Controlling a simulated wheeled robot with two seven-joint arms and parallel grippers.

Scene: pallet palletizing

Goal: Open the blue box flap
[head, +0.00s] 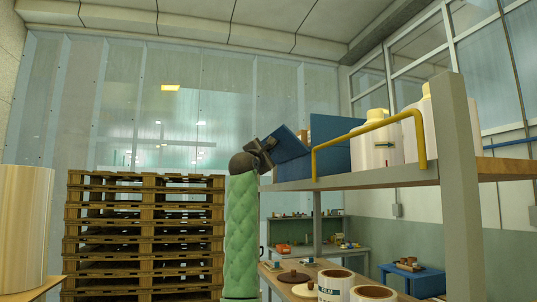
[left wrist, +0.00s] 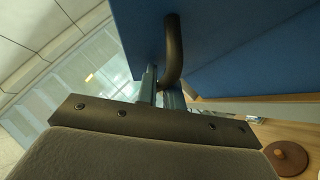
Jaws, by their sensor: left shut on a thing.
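The blue box (head: 330,152) stands on the upper shelf in the head view, left of white jugs. Its blue flap (head: 287,144) is tilted outward on the box's left side. My left gripper (head: 266,150), at the top of the green-sleeved arm, is at the flap's lower left edge. In the left wrist view its fingers (left wrist: 162,96) are shut on the dark curved handle (left wrist: 173,50) fixed to the blue flap (left wrist: 222,38). The box's inside is hidden. My right gripper is in neither view.
White jugs (head: 376,148) with yellow caps stand behind a yellow rail (head: 368,128) on the shelf (head: 400,178). A grey post (head: 461,180) is at right. Stacked pallets (head: 145,235) stand left. White rolls (head: 335,285) and a brown disc (head: 293,276) lie below.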

